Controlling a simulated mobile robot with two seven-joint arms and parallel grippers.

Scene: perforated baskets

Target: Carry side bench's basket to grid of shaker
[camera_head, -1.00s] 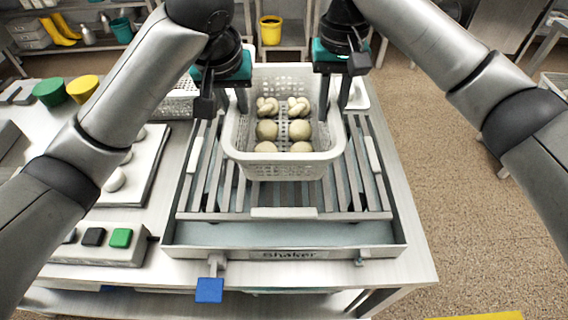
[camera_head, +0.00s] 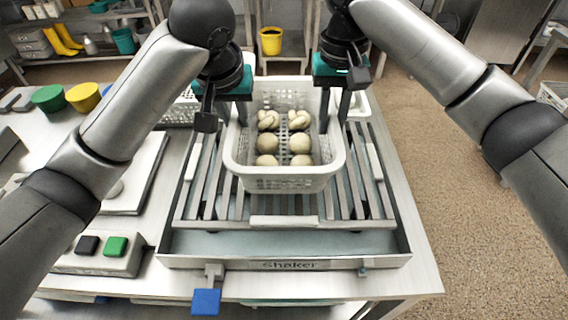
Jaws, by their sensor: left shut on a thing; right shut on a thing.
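A white perforated basket (camera_head: 285,183) holds several pale round dough-like pieces, the far ones knotted. It is over the slatted grid (camera_head: 285,221) of the shaker (camera_head: 284,262); I cannot tell whether its bottom touches the slats. My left gripper (camera_head: 241,108) is shut on the basket's left rim. My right gripper (camera_head: 336,108) is shut on its right rim. The basket looks level. Its underside and the grid's far part are hidden.
Another perforated basket (camera_head: 181,110) is behind my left arm. A white tray (camera_head: 132,172) and a box with black and green buttons (camera_head: 101,252) are at left. A blue-ended lever (camera_head: 206,300) sticks out at the shaker's front. Green (camera_head: 48,98) and yellow (camera_head: 83,97) tubs stand at far left.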

